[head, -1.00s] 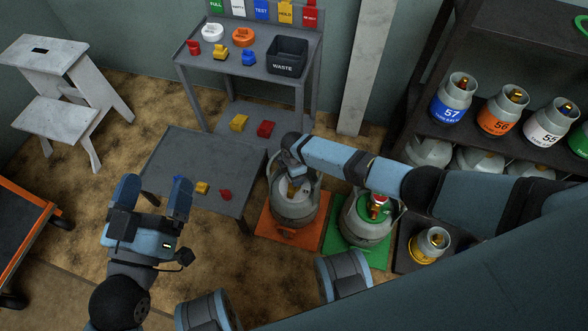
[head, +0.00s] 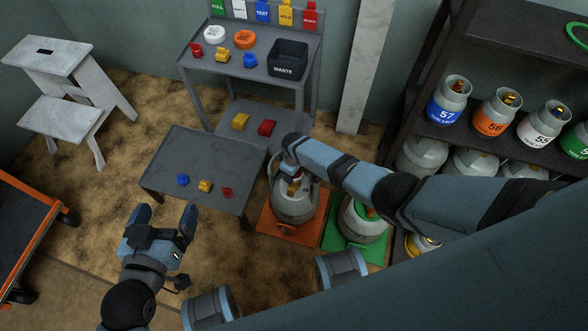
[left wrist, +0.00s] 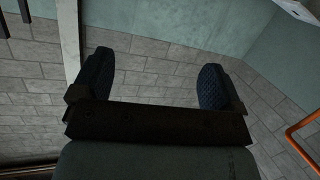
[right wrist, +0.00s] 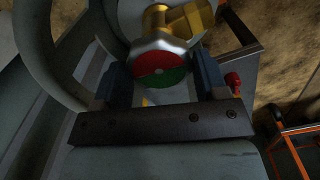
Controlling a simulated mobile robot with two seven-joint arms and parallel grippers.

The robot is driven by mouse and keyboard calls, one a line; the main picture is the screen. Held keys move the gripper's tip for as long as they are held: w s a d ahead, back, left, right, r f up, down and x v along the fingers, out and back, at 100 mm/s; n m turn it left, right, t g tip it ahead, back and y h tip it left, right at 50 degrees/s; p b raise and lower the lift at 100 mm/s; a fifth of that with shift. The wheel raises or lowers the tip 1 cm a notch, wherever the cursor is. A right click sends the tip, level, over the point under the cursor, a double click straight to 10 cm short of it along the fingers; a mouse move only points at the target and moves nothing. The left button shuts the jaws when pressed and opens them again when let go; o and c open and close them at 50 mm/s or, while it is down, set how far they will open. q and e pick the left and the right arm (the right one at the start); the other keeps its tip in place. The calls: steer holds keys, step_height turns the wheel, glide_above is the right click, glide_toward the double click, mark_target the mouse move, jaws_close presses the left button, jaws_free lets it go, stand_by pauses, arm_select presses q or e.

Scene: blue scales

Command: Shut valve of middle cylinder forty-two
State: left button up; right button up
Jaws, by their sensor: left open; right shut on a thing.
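A grey cylinder (head: 294,207) stands upright on an orange mat, another grey cylinder (head: 362,222) on a green mat to its right. A third cylinder with a yellow band (head: 420,244) is mostly hidden behind my right arm. I cannot read a number forty-two on any of them. My right gripper (head: 289,166) is over the cylinder on the orange mat. In the right wrist view it is shut on a silver valve knob (right wrist: 160,66) with a red and green disc, beside a brass fitting (right wrist: 185,20). My left gripper (head: 167,222) is open and empty, away from the cylinders.
A low grey table (head: 215,160) with small blue, yellow and red pieces stands left of the cylinders. Behind it is a bench with a black WASTE bin (head: 288,60). A shelf (head: 460,150) with several cylinders stands right. A white step stool (head: 60,115) stands left.

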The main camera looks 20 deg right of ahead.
steer(key=m, duration=0.2)
steer(key=shift+a+m+p, duration=0.1)
steer(key=shift+m+p, duration=0.2)
steer(key=shift+m, duration=0.1)
steer(key=m, duration=0.4)
steer(key=shift+p, duration=0.3)
steer(key=m, duration=0.6)
steer(key=shift+d+m, duration=0.2)
steer(key=shift+m, duration=0.1)
arm_select(q)
steer(key=shift+g+y, duration=0.6)
steer(key=shift+g, duration=0.3)
steer(key=shift+s+a+f+p, duration=0.1)
steer(key=shift+s+a+f, duration=0.2)
steer(key=shift+f, duration=0.25)
steer(key=shift+s+a+f+p, duration=0.1)
steer(key=shift+s+a+f, duration=0.1)
steer(key=shift+a+f, duration=0.3)
steer(key=shift+s+a+f+p, duration=0.15)
steer(key=shift+s+f, duration=0.1)
steer(key=shift+f, duration=0.4)
arm_select(e)
steer(key=shift+m, duration=1.5)
steer(key=shift+d, duration=0.1)
steer(key=o, duration=0.9)
arm_select(q)
steer(key=shift+r, duration=0.1)
arm_select(e)
steer(key=shift+r, duration=0.15)
